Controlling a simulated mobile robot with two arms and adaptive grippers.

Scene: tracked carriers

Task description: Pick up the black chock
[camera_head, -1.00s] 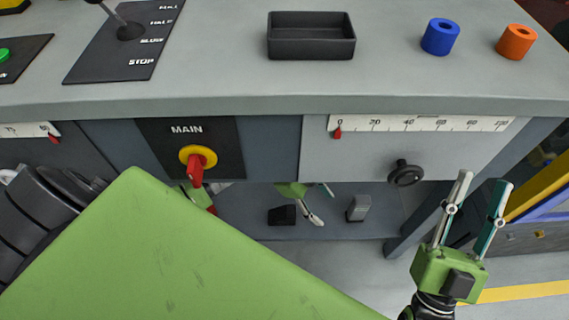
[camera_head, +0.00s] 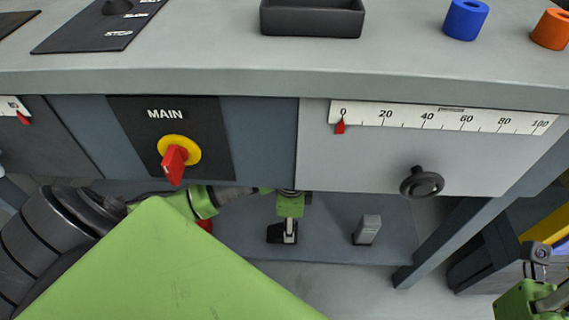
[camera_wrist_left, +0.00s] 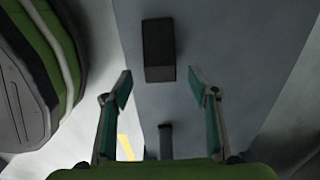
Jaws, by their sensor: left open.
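The black chock (camera_head: 275,233) rests on the low shelf under the bench in the head view, partly hidden behind my left gripper (camera_head: 290,236). In the left wrist view the black chock (camera_wrist_left: 158,45) is a dark block at upper centre. My left gripper (camera_wrist_left: 161,84) is open and empty, and the chock shows just above the gap between its fingertips. Whether they touch it I cannot tell. My right gripper (camera_head: 543,272) is at the right edge, partly cut off, away from the chock.
A grey chock (camera_head: 367,230) stands to the right on the same shelf (camera_head: 330,245), and also shows in the wrist view (camera_wrist_left: 166,142). The bench front (camera_head: 270,150) overhangs, with a red-and-yellow switch (camera_head: 178,158) and a black knob (camera_head: 422,183). A bench leg (camera_head: 450,240) stands right.

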